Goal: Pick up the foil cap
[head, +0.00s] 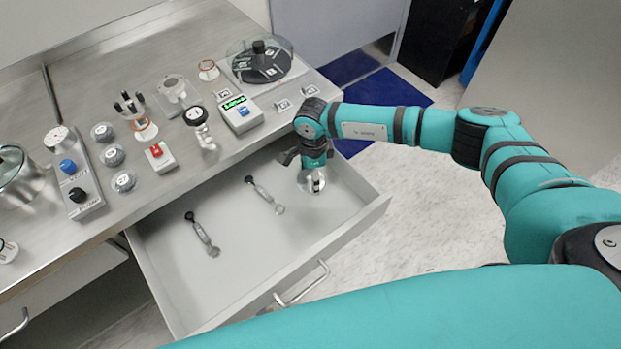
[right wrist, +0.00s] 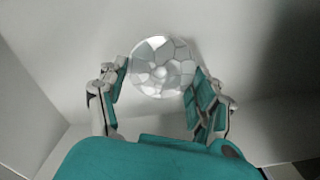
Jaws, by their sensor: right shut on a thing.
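The foil cap (head: 313,184) is a shiny, pale round piece in the back right part of the open drawer (head: 165,275). In the right wrist view the foil cap (right wrist: 162,68) shows a faceted, silvery face between the two fingers. My right gripper (head: 316,178) points down into the drawer and is shut on the foil cap; its fingers (right wrist: 158,82) lie on either side of it. I cannot tell whether the cap touches the drawer floor. My left gripper is not in view.
Two small wrench-like tools (head: 203,235) (head: 264,194) lie in the drawer, left of the cap. The drawer's walls and front handle (head: 303,285) surround this space. The metal bench (head: 60,110) above holds several lab items, including a digital box (head: 240,115) near its edge.

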